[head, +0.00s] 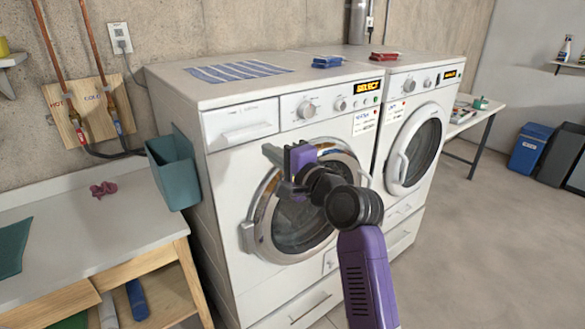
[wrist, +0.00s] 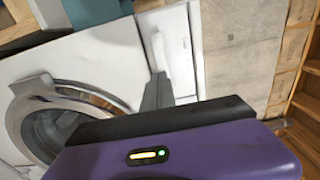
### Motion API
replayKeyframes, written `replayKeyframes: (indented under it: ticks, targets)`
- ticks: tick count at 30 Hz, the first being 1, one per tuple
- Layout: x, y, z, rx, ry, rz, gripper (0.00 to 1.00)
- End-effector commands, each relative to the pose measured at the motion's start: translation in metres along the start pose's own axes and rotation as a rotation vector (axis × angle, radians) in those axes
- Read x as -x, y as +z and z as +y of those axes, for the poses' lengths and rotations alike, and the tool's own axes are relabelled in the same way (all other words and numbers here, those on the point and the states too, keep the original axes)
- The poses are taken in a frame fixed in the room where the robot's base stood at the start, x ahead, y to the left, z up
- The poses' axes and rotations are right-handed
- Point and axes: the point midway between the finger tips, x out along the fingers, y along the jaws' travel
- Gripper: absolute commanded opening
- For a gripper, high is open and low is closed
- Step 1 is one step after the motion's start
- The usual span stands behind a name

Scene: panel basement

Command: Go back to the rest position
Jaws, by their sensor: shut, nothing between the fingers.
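My gripper (head: 272,153) is at the end of my purple and black arm, in front of the left washing machine (head: 225,185). In the head view its grey fingers point left, over the upper part of the machine's round door (head: 262,228). The fingers are together with nothing between them. In the wrist view the grey fingers (wrist: 157,92) stand beyond the purple housing, against the white machine front, and the round door (wrist: 50,105) is at the left. My arm hides part of the door. I cannot tell whether the gripper touches the machine.
A teal bin (head: 172,170) hangs at the machine's left side, near my gripper. A second machine (head: 412,140) stands to the right. The floor (head: 480,250) at the right is clear.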

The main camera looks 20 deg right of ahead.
Motion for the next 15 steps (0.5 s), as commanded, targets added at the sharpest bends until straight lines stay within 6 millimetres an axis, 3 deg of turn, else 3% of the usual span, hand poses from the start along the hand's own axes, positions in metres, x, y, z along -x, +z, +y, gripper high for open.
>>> replayKeyframes:
  ticks: [9,15]
  targets:
    - [0.049,-0.001,0.002,0.001,0.0,0.002,0.0]
    - [0.068,-0.001,0.001,0.0,0.0,0.001,0.0]
